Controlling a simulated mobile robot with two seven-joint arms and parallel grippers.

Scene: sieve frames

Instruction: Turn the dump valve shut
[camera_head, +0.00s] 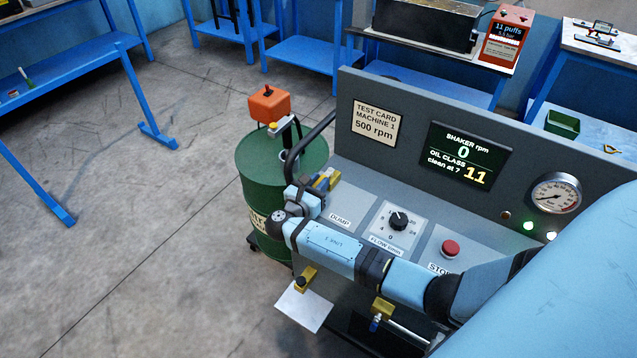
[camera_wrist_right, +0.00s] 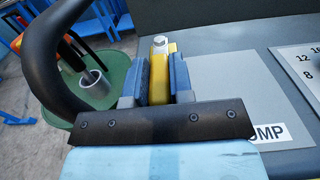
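The dump valve's yellow lever (camera_head: 321,184) is at the left end of the grey console, by the DUMP label (camera_head: 340,220). My right gripper (camera_head: 325,181) is at the lever. In the right wrist view the yellow lever (camera_wrist_right: 159,80), with a metal bolt at its top, stands between the two blue fingers of my right gripper (camera_wrist_right: 160,75). The fingers lie close against both of its sides, shut on it. The lower part of the lever and the valve body are hidden by the gripper. My left gripper is not in view.
A black curved pipe (camera_head: 312,138) rises just left of the lever, close to my gripper, above a green drum (camera_head: 255,170). The flow dial (camera_head: 398,220) and red stop button (camera_head: 450,248) are to the right. The display (camera_head: 464,154) reads shaker 0 rpm, oil class 11.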

